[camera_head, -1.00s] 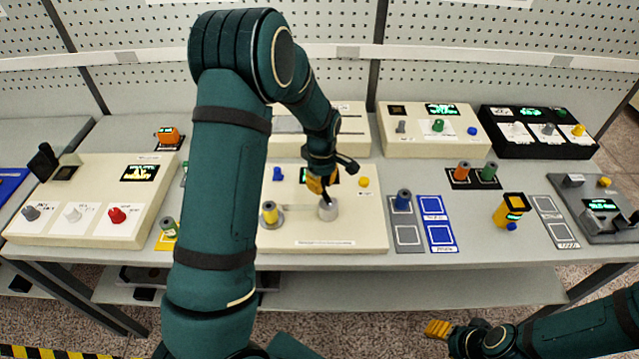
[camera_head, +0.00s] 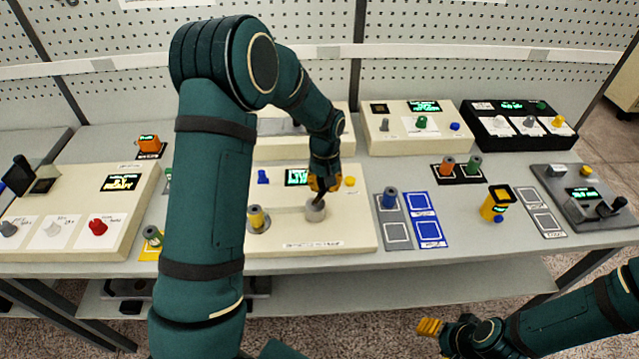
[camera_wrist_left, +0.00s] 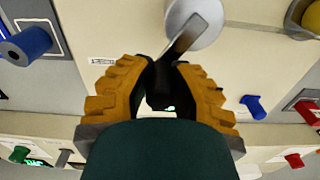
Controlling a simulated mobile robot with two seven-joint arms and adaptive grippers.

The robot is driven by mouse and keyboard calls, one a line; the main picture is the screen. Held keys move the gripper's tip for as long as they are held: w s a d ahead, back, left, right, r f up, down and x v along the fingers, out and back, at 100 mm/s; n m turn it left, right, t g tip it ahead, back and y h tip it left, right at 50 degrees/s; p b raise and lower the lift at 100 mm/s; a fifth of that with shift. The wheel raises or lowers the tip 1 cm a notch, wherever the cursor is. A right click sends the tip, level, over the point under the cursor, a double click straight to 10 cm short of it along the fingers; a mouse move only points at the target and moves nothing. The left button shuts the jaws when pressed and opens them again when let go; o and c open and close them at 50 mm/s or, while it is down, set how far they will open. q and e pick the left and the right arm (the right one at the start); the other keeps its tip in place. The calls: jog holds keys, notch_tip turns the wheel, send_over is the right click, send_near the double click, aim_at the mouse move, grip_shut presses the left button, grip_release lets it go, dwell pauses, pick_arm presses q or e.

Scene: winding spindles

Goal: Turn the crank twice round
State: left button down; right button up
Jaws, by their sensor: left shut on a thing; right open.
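The cream winding panel (camera_head: 350,232) lies at the middle of the bench. Its grey crank hub (camera_head: 316,210) stands right of a yellow spool (camera_head: 257,218) on the same panel. My left gripper (camera_head: 322,184) is just above and behind the hub, pointing down. In the left wrist view the orange fingers (camera_wrist_left: 163,85) are shut on the dark crank handle, whose arm (camera_wrist_left: 181,40) runs to the round pale hub (camera_wrist_left: 196,22). The fingers hide part of the handle. My right gripper (camera_head: 432,327) is open and empty, low in front of the bench.
The panel also has a blue knob (camera_head: 263,177), a lit display (camera_head: 297,177) and a yellow knob (camera_head: 350,181). A blue spool (camera_head: 389,198) stands right of the panel. A yellow device (camera_head: 494,204) stands farther right. Other control boxes line the back.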

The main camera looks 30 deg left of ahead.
pick_arm(q)
jog(key=d+m, duration=0.1)
jog(key=m, duration=0.2)
jog(key=shift+s+d+m, duration=0.15)
jog(key=shift+d+m, duration=0.2)
jog(key=shift+m, duration=0.05)
jog(key=m, duration=0.1)
jog(key=d+m, duration=0.1)
jog(key=m, duration=0.1)
jog(key=s+m, duration=0.1)
jog(key=shift+d+b, duration=0.3)
jog(key=shift+d, duration=0.05)
jog(key=m, duration=0.2)
jog(key=s+d+m, duration=0.1)
jog(key=m, duration=0.1)
jog(key=shift+s, duration=0.1)
jog(key=shift+s+d+m, duration=0.15)
jog(key=shift+s+m, duration=0.35)
jog(key=shift+m, duration=0.6)
jog(key=shift+s+d+m, duration=0.15)
jog(key=shift+s+m, duration=0.3)
jog(key=shift+m, duration=0.65)
jog(key=c, duration=0.8)
grip_release()
jog(key=shift+c, duration=0.2)
jog(key=shift+r, duration=0.1)
notch_tip(320, 180, up, 12)
